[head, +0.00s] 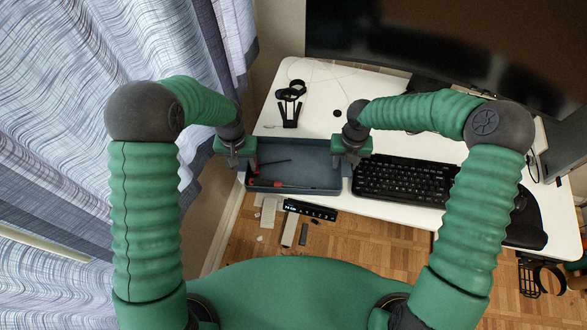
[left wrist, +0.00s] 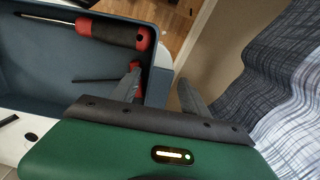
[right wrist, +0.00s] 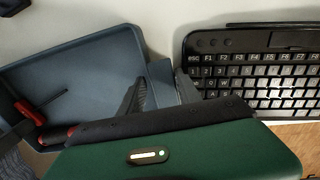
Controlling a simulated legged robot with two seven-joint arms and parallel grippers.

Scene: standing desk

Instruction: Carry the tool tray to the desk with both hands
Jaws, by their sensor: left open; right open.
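The tool tray (head: 315,165), a shallow blue-grey box, sits at the desk's front left. A screwdriver with a red and black handle lies inside along the front wall; it shows large in the left wrist view (left wrist: 112,32). Another red-handled tool (right wrist: 30,113) lies at the tray's left end. My left gripper (head: 236,160) is open at the left end, one finger inside the tray and one outside the end wall (left wrist: 157,75). My right gripper (head: 351,158) is open at the right end, its fingers either side of the end piece (right wrist: 160,80). Firm contact cannot be told.
The black keyboard (head: 405,182) lies close to the right of the tray. A black stand-like object (head: 291,112) and a cable lie behind it. A monitor (head: 440,45) stands at the back. Curtains (head: 60,120) hang close on the left. Several small items lie on the wooden floor (head: 265,235) below.

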